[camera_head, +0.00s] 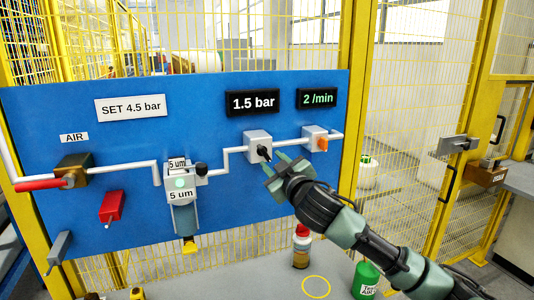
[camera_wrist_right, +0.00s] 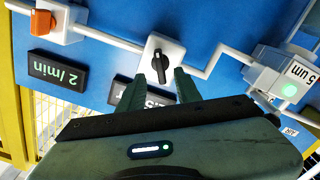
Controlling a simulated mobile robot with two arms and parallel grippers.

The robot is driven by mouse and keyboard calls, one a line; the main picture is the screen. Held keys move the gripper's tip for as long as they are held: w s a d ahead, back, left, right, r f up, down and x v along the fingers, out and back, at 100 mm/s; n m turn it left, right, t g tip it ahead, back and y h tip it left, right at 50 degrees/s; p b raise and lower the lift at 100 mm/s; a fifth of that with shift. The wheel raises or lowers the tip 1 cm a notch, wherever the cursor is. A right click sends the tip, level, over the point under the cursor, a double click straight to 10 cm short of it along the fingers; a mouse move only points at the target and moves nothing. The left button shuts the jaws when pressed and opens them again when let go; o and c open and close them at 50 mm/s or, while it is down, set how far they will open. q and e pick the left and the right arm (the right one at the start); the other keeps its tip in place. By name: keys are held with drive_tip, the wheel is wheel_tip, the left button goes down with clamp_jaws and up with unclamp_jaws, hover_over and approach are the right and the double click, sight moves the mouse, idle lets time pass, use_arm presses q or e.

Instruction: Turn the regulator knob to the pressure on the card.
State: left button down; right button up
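The card (camera_head: 131,107) on the blue panel reads SET 4.5 bar. The regulator (camera_head: 257,148) is a pale box with a black knob (camera_head: 264,153), below a black display (camera_head: 252,102) reading 1.5 bar. My left gripper is not in view.
To the right, another display (camera_head: 317,98) reads 2 /min above a box with an orange knob (camera_head: 321,143). A filter unit (camera_head: 183,190), a red-handled valve (camera_head: 70,175) and white pipes are on the panel.

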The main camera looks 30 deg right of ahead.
sight(266, 156)
drive_tip(key=p+x, duration=0.1)
drive_tip(key=x, duration=0.4)
drive_tip(key=shift+w+d+f+p, duration=0.1)
drive_tip(key=shift+w+p, duration=0.1)
drive_tip(key=shift+p, duration=0.15)
clamp_jaws()
